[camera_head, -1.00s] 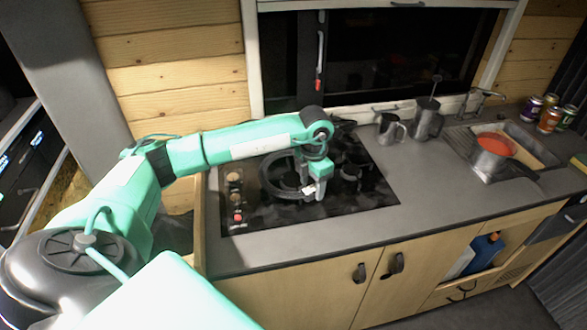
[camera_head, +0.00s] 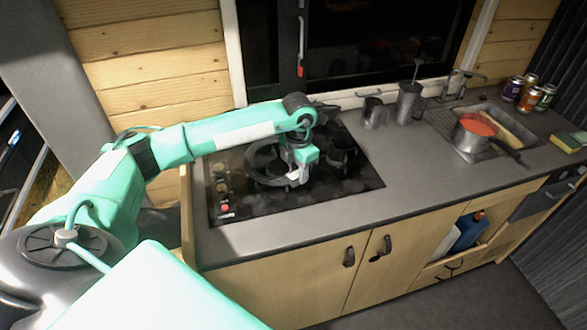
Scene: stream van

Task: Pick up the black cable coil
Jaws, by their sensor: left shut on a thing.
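The black cable coil (camera_head: 266,182) is a dark ring over the black hob (camera_head: 335,187) on the counter. My left gripper (camera_head: 297,178) reaches down from above, at the right side of the ring, and is shut on the coil. Part of the coil is hidden behind my gripper and wrist. I cannot tell whether the coil still touches the hob. My right gripper is not in view.
A pot (camera_head: 478,138) with red contents stands at the sink (camera_head: 440,122). Several cans (camera_head: 527,98) and a yellow-green sponge (camera_head: 568,142) are farther right. The counter between hob and sink is clear.

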